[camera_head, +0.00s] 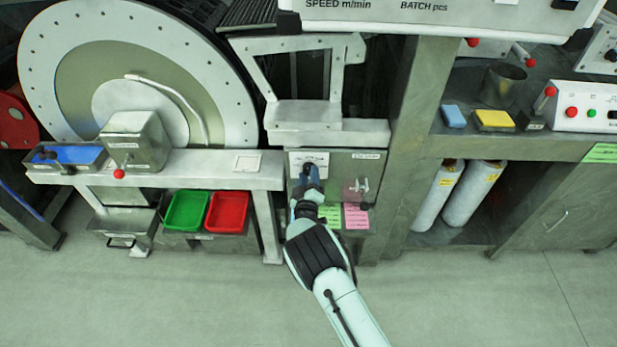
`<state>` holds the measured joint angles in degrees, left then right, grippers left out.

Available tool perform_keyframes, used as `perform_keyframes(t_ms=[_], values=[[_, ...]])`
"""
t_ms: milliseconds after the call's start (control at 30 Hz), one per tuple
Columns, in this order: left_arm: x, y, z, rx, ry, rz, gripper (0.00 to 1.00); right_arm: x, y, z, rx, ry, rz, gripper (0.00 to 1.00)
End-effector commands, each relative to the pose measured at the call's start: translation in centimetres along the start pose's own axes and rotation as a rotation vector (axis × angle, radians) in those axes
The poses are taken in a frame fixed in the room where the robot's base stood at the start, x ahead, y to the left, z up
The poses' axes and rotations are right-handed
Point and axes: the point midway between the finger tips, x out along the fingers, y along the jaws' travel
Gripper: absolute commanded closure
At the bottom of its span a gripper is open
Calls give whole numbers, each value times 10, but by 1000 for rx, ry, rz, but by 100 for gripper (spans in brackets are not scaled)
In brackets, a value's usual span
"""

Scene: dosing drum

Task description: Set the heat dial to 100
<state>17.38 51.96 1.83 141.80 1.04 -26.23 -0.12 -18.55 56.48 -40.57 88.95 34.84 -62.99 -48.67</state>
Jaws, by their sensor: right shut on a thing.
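My right gripper (311,172) reaches up from below and is shut on the dial. The fingers cover the knob, so its pointer and the number it stands at cannot be read. My left gripper is not in view.
A small lever switch (359,187) is right of the dial on the same box. Green (330,214) and pink (356,216) notes hang below. A green tray (187,211) and a red tray (226,212) stand to the left. Open floor lies in front.

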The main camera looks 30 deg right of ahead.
Motion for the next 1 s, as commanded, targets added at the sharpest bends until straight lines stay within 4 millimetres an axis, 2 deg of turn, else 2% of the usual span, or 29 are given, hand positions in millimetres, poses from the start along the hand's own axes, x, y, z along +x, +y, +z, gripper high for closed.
perform_keyframes(t_ms=[500, 1000], values=[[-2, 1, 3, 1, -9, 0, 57, -1, 0, 2, -430, 27, -8, 89], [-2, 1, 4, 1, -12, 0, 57, 0, 1, 2, -582, 37, -11, 89]])
